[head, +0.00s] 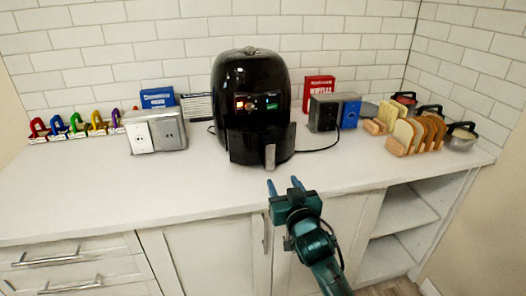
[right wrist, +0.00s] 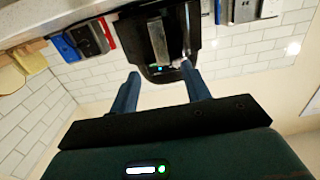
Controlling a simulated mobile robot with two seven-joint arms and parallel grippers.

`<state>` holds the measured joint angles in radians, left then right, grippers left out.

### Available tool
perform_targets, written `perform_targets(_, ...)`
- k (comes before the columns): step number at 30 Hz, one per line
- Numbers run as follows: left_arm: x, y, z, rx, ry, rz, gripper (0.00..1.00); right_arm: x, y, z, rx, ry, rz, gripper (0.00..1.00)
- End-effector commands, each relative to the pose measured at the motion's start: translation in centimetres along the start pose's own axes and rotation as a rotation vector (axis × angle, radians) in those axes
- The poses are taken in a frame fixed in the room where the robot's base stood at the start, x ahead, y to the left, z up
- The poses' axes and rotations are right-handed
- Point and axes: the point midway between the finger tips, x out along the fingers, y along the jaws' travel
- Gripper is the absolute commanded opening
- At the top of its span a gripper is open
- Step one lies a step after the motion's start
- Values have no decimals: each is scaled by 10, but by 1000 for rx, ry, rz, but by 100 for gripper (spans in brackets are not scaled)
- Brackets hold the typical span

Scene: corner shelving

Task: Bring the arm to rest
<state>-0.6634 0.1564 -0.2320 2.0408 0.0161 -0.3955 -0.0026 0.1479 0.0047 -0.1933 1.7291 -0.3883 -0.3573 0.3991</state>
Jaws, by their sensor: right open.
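My right gripper (head: 286,184) is in front of the counter's front edge, below and in front of the black air fryer (head: 251,90). Its two blue fingers are apart with nothing between them. In the right wrist view the open fingers (right wrist: 160,85) point towards the air fryer (right wrist: 188,30) and its handle (right wrist: 158,42), with a gap between. My right arm (head: 322,262) reaches up from the bottom of the head view. My left gripper does not show in either view.
The white counter (head: 120,202) holds an outlet box (head: 155,133), colourful letter-shaped items (head: 75,125), a dark box (head: 325,112), a red box (head: 319,92), a bread rack (head: 415,134) and pots (head: 461,137). Below are drawers (head: 70,262) and open shelves (head: 405,210). The counter front is clear.

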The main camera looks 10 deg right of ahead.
Motion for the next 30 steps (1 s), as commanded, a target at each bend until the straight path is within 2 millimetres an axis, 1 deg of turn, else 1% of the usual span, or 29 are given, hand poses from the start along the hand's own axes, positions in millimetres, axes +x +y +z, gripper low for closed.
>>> perform_targets(1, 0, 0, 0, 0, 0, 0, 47, -12, 0, 20, -5, -38, -7, 47)
perform_targets(2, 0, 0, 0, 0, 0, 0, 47, -22, -1, 33, -7, -62, -13, 47)
perform_targets(3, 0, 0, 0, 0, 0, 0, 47, -37, -2, 52, -13, -101, -23, 47)
perform_targets(5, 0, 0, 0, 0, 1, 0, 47, -65, -4, 84, -21, -168, -43, 47)
perform_targets(6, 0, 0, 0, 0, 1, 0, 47, -87, -6, 104, -25, -215, -60, 47)
perform_targets(8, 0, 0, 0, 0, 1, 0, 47, -121, -9, 133, -32, -287, -86, 47)
perform_targets(9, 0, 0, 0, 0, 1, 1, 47, -144, -12, 150, -35, -333, -104, 47)
perform_targets(11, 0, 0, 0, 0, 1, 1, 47, -178, -16, 170, -37, -398, -132, 47)
perform_targets(12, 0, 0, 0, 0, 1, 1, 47, -199, -18, 181, -37, -435, -150, 47)
perform_targets(15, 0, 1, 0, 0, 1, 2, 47, -242, -24, 199, -35, -511, -188, 47)
perform_targets(16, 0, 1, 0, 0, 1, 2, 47, -252, -26, 202, -35, -527, -197, 47)
perform_targets(18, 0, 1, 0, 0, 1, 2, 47, -269, -29, 208, -33, -557, -214, 47)
perform_targets(21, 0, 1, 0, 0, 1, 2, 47, -281, -31, 212, -31, -578, -226, 47)
perform_targets(30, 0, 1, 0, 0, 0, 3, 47, -283, -31, 212, -31, -581, -227, 47)
